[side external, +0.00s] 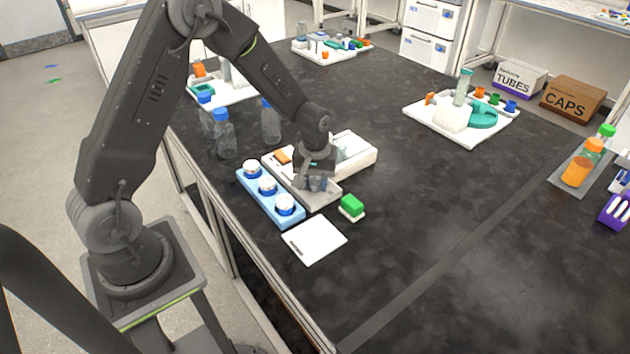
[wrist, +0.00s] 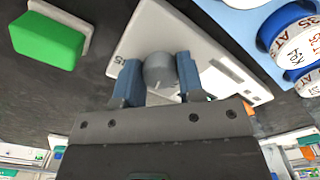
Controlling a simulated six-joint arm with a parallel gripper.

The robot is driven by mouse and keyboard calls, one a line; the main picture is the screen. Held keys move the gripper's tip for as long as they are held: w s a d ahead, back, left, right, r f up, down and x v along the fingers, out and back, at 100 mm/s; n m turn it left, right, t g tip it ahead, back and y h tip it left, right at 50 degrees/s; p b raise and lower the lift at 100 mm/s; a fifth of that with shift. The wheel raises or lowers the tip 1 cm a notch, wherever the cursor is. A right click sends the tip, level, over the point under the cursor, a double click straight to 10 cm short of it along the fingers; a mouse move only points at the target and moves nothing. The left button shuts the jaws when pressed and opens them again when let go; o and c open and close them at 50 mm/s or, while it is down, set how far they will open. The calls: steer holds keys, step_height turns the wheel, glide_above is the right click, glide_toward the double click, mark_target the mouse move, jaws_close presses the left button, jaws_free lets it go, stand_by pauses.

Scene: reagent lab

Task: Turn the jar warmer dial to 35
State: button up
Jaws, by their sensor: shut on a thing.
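The jar warmer (side external: 325,201) is a pale, low box on the dark bench, partly hidden under my gripper in the side view. In the wrist view its white top (wrist: 206,42) carries a round grey dial (wrist: 158,69) with a light pointer line on it. In the side view my gripper (side external: 315,183) points down at the warmer, and the dial is hidden.
A blue rack (side external: 285,215) with three white-lidded jars stands close to the warmer's left. A green-topped block (side external: 352,205) lies to its right and a white plate (side external: 314,240) in front. Clear bottles (side external: 224,135) stand behind left. The bench's right middle is clear.

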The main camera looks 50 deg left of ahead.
mark_target(315, 182)
steer(key=m, duration=1.2)
steer(key=shift+m, duration=0.4)
steer(key=shift+a, duration=0.1)
steer(key=o, duration=0.9)
step_height(315, 182, up, 14)
steer(key=shift+f, duration=0.1)
stand_by(0.4)
